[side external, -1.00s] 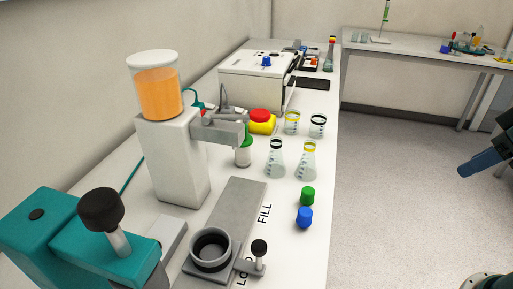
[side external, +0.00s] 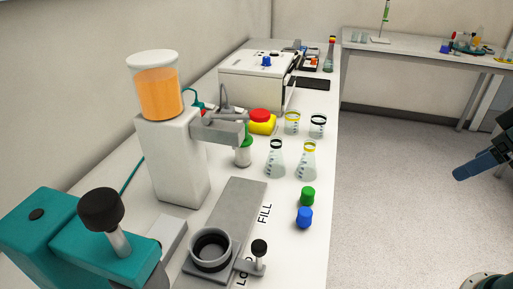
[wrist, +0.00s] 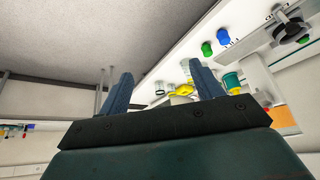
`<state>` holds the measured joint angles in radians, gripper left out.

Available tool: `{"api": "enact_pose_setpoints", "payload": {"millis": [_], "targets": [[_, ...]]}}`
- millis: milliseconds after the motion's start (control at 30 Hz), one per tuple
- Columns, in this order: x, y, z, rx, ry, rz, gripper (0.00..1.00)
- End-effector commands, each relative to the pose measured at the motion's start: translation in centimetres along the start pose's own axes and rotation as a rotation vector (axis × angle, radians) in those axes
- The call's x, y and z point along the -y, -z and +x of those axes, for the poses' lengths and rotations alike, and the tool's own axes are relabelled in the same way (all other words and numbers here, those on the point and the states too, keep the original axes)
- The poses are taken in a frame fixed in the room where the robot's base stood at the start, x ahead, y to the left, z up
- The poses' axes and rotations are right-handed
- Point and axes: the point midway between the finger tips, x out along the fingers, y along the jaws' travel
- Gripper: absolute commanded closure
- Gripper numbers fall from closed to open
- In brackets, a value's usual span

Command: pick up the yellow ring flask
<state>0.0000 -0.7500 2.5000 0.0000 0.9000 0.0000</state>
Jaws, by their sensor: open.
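The yellow ring flask (side external: 307,163) is a clear conical flask with a yellow band at its neck, upright on the white bench in the side view. A similar flask with a black ring (side external: 275,160) stands just left of it. My gripper (wrist: 165,82) shows in the wrist view with its two blue fingers apart and nothing visibly held. In the side view my gripper (side external: 468,170) is at the right edge, over the floor side, well apart from the flask. I cannot clearly pick out the yellow ring flask in the wrist view.
Behind the flask are a yellow-ringed beaker (side external: 292,122) and a black-ringed beaker (side external: 318,125). A green cap (side external: 307,196) and a blue cap (side external: 305,217) lie in front. The dispenser (side external: 178,160) stands left. Open floor (side external: 400,200) lies right of the bench.

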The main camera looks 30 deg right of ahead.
Motion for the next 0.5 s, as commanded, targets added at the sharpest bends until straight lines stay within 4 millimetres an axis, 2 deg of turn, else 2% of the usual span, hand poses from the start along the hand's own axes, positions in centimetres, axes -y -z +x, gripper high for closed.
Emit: {"api": "enact_pose_setpoints", "payload": {"millis": [333, 500], "targets": [[0.0, 0.2, 0.0, 0.002, 0.000, 0.004, 0.35], [0.1, 1.4, -0.2, 0.020, 0.003, 0.030, 0.35]]}}
